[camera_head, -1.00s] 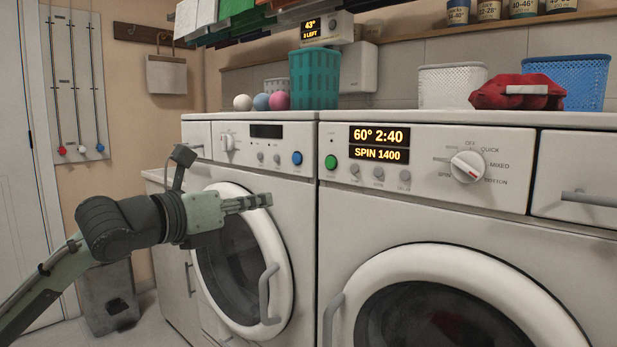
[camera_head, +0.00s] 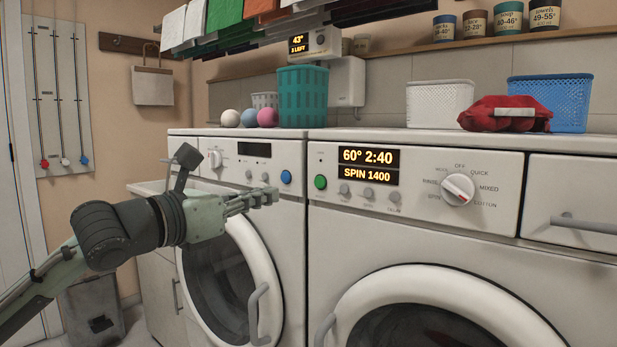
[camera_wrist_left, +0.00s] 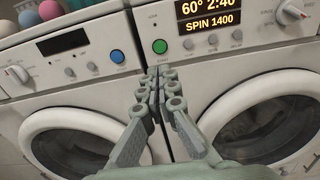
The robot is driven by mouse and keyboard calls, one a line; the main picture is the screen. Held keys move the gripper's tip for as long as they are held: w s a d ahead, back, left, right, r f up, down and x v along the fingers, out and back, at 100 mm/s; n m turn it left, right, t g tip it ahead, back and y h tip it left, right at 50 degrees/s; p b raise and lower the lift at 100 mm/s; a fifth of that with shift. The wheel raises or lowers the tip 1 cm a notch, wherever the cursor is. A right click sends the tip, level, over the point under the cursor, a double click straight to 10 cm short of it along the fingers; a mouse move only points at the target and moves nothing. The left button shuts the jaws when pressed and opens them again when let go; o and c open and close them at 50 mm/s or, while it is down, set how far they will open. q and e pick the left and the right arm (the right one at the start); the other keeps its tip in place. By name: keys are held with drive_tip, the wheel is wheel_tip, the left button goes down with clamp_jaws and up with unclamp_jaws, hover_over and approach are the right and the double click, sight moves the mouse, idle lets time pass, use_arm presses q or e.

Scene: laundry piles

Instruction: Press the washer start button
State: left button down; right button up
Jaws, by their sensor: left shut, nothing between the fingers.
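The washer (camera_head: 430,233) is the right-hand white machine, with a lit display (camera_head: 368,166) reading 60° 2:40 and SPIN 1400. Its round green button (camera_head: 320,182) sits at the left of the panel and also shows in the left wrist view (camera_wrist_left: 160,46). My left gripper (camera_head: 274,196) is shut and empty, in front of the left machine's panel. In the head view its fingertips are left of and slightly below the green button. In the left wrist view the fingertips (camera_wrist_left: 166,72) appear just below the button, with a visible gap. My right gripper is not in view.
The left machine (camera_head: 284,215) has a dark display and a blue button (camera_head: 286,177) close to my fingertips. Door handles (camera_head: 257,312) stick out below. A washer dial (camera_head: 458,189) is at right. Baskets (camera_head: 303,97), balls and a red cloth (camera_head: 505,114) lie on top.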

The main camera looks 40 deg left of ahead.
use_arm(q)
approach(319, 183)
drive_tip(key=w, duration=0.4)
drive_tip(key=shift+w+d+r, duration=0.1)
drive_tip(key=shift+w, duration=0.25)
drive_tip(key=shift+w+r, duration=0.1)
drive_tip(key=shift+w, duration=0.25)
drive_tip(key=shift+w+d, duration=0.1)
drive_tip(key=shift+w, duration=0.6)
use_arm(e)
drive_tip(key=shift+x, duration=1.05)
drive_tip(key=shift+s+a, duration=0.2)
